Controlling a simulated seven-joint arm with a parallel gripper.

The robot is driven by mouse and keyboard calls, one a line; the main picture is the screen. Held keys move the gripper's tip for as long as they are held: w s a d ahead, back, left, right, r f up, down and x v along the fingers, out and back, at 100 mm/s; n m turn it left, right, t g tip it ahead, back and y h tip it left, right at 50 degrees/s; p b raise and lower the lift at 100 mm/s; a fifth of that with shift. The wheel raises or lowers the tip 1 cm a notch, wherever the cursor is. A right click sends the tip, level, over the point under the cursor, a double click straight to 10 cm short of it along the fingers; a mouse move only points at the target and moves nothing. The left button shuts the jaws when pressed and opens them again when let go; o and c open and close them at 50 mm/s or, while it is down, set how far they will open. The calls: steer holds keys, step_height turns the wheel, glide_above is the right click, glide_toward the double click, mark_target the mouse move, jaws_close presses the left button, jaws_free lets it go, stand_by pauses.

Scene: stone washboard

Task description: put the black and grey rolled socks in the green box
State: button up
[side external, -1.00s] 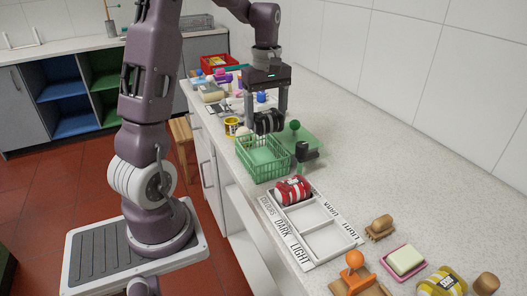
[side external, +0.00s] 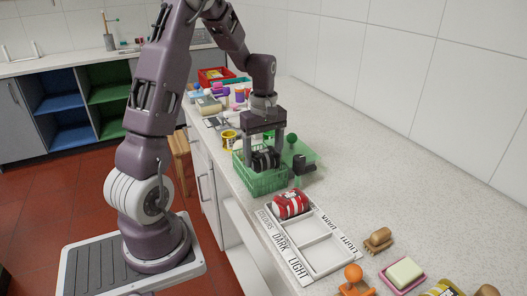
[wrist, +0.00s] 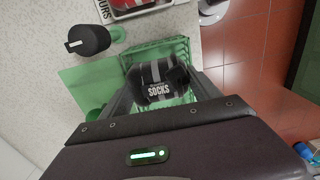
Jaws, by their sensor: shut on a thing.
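The black and grey rolled socks (side external: 264,159) are held between the fingers of my gripper (side external: 264,156), which is shut on them. In the wrist view the socks (wrist: 158,82) show a "SOCKS" label, with a gripper finger at each side. The green box (side external: 262,182) is an open mesh basket on the counter. The socks are over its opening, around rim height, and the near wall partly overlaps them. In the wrist view the box (wrist: 158,52) shows behind and around the socks. I cannot tell if the socks touch its floor.
A black object (side external: 304,165) and a green plate with a knob (side external: 298,146) stand right of the box. A red roll (side external: 290,205) lies in the labelled white tray (side external: 322,252) in front. A yellow tin (side external: 229,139) stands to the left.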

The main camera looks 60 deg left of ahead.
mark_target(264, 152)
steer(key=o, duration=1.4)
steer(key=shift+c, duration=0.2)
step_height(264, 152, up, 12)
steer(key=r, duration=0.1)
steer(key=s+d+r+m+t, duration=0.1)
steer(key=s+d+r+m, duration=0.25)
steer(key=d, duration=0.35)
steer(key=s+d+r+m+t, duration=0.2)
steer(key=s+d+m, duration=0.1)
steer(key=d+m, duration=0.3)
steer(key=s+d+f+m+t, duration=0.2)
steer(key=s+d+f+m, duration=0.1)
steer(key=s+d+m, duration=0.5)
steer(key=shift+s+d+t, duration=0.3)
steer(key=shift+s+d, duration=0.2)
steer(key=shift+s, duration=0.45)
steer(key=shift+f+m, duration=0.1)
steer(key=shift+m, duration=0.15)
